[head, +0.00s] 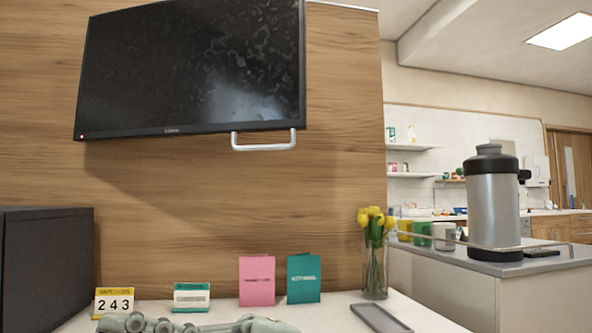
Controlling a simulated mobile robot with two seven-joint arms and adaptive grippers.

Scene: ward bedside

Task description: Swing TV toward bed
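The TV (190,70) is a black flat screen mounted high on the wood-panelled wall, in the upper left of the head view. Its screen is dark, and it looks slightly tilted. A pale U-shaped handle (264,147) hangs below its lower edge, near the right corner. The mount behind the TV is hidden. The bed is not visible. I see neither of my grippers clearly, and nothing touches the TV or the handle.
A white surface (335,318) below holds a pink card (257,281), a teal card (304,279), yellow flowers in a vase (375,262) and a grey tray (381,318). Unclear grey shapes (255,325) lie at the bottom edge. A large flask (493,205) stands right.

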